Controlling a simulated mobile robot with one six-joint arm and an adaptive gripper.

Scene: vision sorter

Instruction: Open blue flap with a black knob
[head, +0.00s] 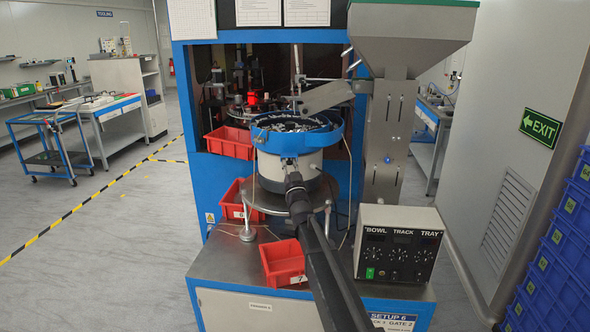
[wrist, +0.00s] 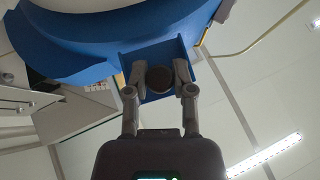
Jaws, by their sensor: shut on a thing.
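A small blue flap (wrist: 152,52) shows at the middle of the wrist view, beside the large blue rim of the feeder bowl. Its round black knob (wrist: 159,78) sits between the two fingers of my gripper (wrist: 159,84), which is shut on it. In the head view my gripper (head: 291,166) reaches up to the front of the bowl. My gripper and arm hide most of the flap and knob there, and how far the flap is open cannot be told.
The blue-rimmed bowl (head: 334,136) holds small parts. Red bins (head: 283,262) stand left of my arm, on the grey bench. A control box with dials (head: 399,245) stands at right, below a metal hopper (head: 397,65). A thin cable hangs near the bowl.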

